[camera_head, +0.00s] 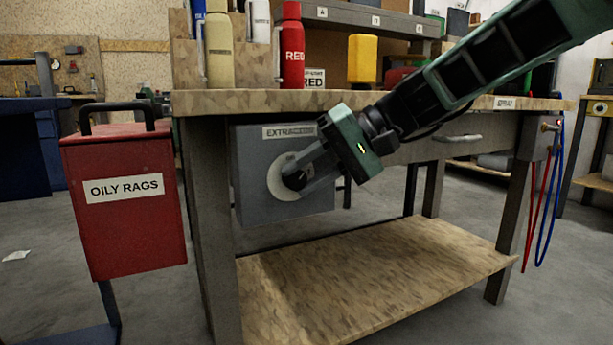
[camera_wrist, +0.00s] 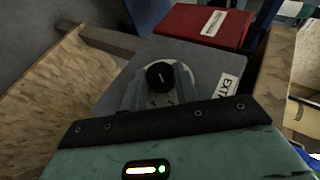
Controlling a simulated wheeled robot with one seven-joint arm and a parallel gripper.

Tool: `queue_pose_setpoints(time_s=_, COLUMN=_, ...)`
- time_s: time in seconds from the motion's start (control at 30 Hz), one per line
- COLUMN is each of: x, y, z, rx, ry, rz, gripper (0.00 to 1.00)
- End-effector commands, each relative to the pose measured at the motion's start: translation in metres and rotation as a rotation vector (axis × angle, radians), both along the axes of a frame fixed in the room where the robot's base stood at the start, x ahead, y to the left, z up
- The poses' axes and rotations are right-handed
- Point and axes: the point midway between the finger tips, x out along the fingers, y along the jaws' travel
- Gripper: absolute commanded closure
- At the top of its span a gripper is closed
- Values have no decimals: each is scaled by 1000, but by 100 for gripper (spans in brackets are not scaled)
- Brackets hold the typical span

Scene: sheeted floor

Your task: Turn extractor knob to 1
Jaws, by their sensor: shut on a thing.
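The grey extractor box (camera_head: 258,213) hangs under the workbench top at its left end, with a label reading "EXTRACTOR" partly covered by my gripper. On its front is a pale round dial with a black knob (camera_head: 294,177). My gripper (camera_head: 300,180) reaches in from the right, with its fingers around the knob. In the wrist view the box (camera_wrist: 125,78) shows the black knob (camera_wrist: 160,76) with a light pointer line, between the fingers. The dial's numbers cannot be read.
A red bin labelled "OILY RAGS" (camera_head: 125,215) stands just left of the bench. The wooden bench top (camera_head: 240,101) overhangs the box and carries bottles, including a red one (camera_head: 292,45). A lower wooden shelf (camera_head: 360,290) lies beneath. Red and blue hoses (camera_head: 548,200) hang at the right.

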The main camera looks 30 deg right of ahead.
Motion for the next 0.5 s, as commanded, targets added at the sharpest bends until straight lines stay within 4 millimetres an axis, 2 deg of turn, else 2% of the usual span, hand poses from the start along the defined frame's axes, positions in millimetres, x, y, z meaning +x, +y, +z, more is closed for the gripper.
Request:
queue_pose_setpoints(time_s=0.13, x=0, y=0, z=-1, rx=0, ry=2, rz=-1, gripper=93)
queue_pose_setpoints(time_s=0.17, x=0, y=0, z=-1, rx=0, ry=2, rz=-1, gripper=64)
queue_pose_setpoints(time_s=0.2, x=0, y=0, z=-1, rx=-1, ry=2, rz=0, gripper=53)
queue_pose_setpoints(time_s=0.23, x=0, y=0, z=-1, rx=-1, ry=2, rz=0, gripper=48)
queue_pose_setpoints(time_s=0.5, x=0, y=0, z=0, rx=-1, ry=1, rz=-1, gripper=48)
